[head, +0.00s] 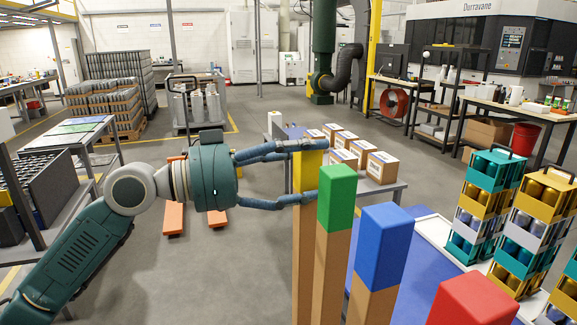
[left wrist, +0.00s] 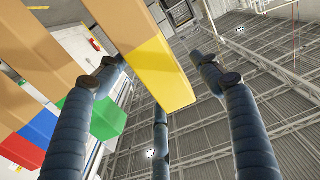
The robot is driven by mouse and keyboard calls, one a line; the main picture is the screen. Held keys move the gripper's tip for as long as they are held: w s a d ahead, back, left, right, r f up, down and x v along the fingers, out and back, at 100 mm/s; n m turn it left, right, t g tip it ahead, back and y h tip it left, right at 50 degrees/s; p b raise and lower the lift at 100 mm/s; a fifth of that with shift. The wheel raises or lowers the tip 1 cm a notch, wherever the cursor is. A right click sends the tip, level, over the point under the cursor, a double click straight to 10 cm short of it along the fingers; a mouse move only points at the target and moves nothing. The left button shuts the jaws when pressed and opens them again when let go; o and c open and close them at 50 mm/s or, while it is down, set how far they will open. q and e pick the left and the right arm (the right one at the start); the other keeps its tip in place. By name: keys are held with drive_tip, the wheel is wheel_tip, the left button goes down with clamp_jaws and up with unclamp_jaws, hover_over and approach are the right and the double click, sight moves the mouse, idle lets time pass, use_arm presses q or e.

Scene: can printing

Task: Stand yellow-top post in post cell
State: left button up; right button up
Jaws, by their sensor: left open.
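The yellow-top post (head: 303,245) stands upright with a tan shaft and yellow top. Its yellow end shows between my fingers in the left wrist view (left wrist: 160,75). My left gripper (head: 315,171) is open, reaching from the left, with fingers on either side of the yellow top. I cannot tell whether they touch it. A green-top post (head: 337,195), a blue-top post (head: 384,245) and a red-top post (head: 472,302) stand to its right, nearer the camera. The posts' lower ends and the post cell are out of frame. My right gripper is not in view.
A table with several cardboard boxes (head: 377,168) stands behind the posts. Stacked can carriers in teal, yellow and white (head: 490,205) stand at the right on a light surface with a blue area (head: 420,212). Open grey floor (head: 260,125) lies behind my left gripper.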

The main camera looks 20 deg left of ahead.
use_arm(q)
drive_tip(key=v, duration=1.2)
